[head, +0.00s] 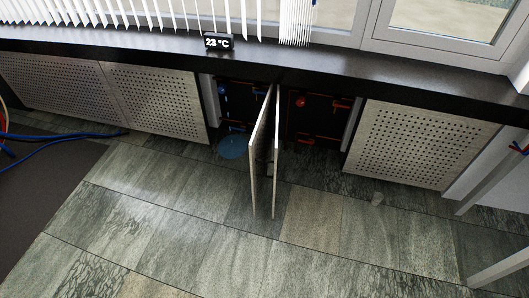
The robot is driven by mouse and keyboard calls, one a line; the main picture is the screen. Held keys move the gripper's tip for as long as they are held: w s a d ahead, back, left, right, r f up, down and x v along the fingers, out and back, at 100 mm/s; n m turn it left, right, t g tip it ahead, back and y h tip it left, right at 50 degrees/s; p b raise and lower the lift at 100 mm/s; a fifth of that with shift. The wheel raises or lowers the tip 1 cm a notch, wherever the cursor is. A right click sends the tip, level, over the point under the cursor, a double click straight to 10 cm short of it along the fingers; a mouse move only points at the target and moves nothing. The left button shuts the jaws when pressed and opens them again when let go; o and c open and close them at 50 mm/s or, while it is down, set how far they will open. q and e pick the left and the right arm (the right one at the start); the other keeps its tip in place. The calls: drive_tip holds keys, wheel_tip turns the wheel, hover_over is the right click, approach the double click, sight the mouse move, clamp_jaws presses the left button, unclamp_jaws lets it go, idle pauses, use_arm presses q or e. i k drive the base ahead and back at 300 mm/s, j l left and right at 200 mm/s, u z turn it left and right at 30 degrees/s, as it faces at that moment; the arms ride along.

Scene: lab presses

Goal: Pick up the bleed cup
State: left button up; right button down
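Two narrow doors (261,150) stand open into the room, before dark recesses with a blue valve (222,89) and a red valve (300,102). A blue round patch (232,146) lies left of them. Blue cables (60,138) cross the left floor. The front tiles are clear.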

sight(376, 198)
drive_tip(key=z, duration=1.2)
drive_tip(key=i+j+z, duration=0.15)
drive_tip(key=i, duration=0.2)
drive_tip(key=i+j+z, duration=0.1)
drive_tip(key=i+j, duration=0.2)
